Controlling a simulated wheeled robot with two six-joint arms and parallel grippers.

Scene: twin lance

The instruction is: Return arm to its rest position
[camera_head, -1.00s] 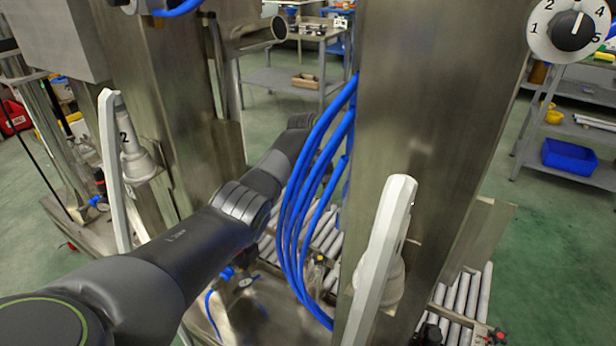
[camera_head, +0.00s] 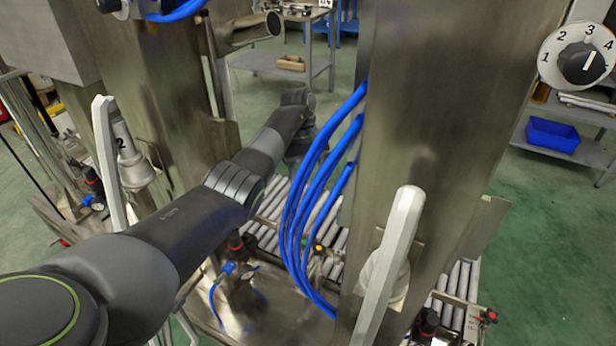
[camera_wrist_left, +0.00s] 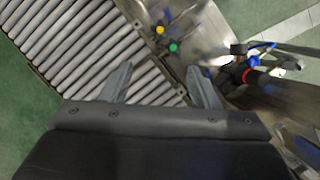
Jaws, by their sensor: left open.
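My left arm (camera_head: 200,215) comes in from the lower left in the head view and reaches between two steel columns. Its far end is near the blue hoses, and the fingers are not clear there. In the left wrist view my left gripper (camera_wrist_left: 160,85) is open and empty, with its two grey fingers apart. It is above the edge of a roller conveyor (camera_wrist_left: 75,35) and a steel plate with a yellow button (camera_wrist_left: 160,30) and a green button (camera_wrist_left: 173,47). My right gripper is not in view.
Blue hoses (camera_head: 300,215) hang from the right column (camera_head: 430,120) close to my arm. Pale levers stand at left (camera_head: 108,160) and right (camera_head: 390,260). A dial (camera_head: 583,62) is at the upper right. A valve with blue fittings (camera_head: 235,268) sits below my arm.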

